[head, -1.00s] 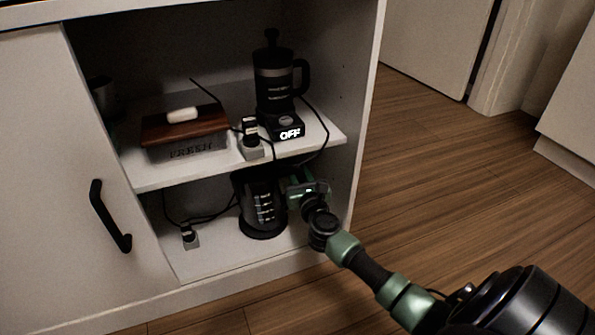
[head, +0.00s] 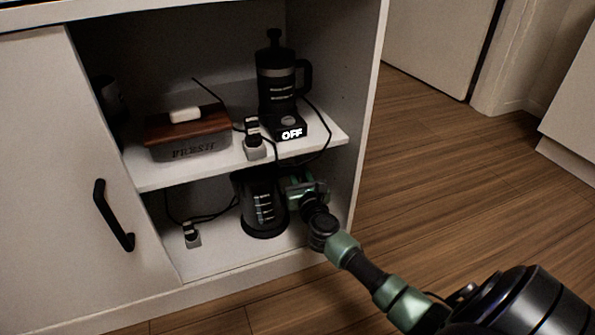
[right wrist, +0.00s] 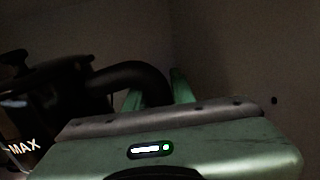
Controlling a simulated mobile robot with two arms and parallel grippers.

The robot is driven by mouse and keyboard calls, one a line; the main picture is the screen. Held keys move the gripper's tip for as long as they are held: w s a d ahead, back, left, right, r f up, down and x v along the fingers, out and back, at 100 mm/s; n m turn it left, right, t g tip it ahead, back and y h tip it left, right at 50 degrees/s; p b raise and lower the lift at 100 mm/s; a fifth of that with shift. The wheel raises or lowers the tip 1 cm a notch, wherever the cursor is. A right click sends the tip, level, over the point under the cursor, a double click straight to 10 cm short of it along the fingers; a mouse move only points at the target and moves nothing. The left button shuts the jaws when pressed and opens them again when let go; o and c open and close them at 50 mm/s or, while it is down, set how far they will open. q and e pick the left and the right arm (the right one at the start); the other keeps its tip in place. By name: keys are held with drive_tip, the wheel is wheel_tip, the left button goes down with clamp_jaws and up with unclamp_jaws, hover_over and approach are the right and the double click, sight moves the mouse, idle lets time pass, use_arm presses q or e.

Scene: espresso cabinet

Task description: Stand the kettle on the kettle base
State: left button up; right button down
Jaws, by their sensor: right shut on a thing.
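The kettle (head: 262,203), dark with pale level marks on its side, stands about upright on the lower shelf of the cabinet. It also shows in the right wrist view (right wrist: 62,85), with the word MAX on its side. My right gripper (head: 292,186) is at the kettle's right side. In the right wrist view its green fingers (right wrist: 157,93) are shut around the curved black handle (right wrist: 138,76). A dark, wider rim (head: 265,233) shows under the kettle; I cannot tell whether it is the kettle base or the kettle's own foot. My left gripper is not in view.
The upper shelf (head: 160,178) is close above the kettle. The cabinet's right wall (head: 362,130) is near my gripper. Lower shelf room is left of the kettle.

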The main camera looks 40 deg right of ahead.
drive_tip(key=shift+r, duration=0.3)
drive_tip(key=shift+f, duration=0.25)
idle(0.4)
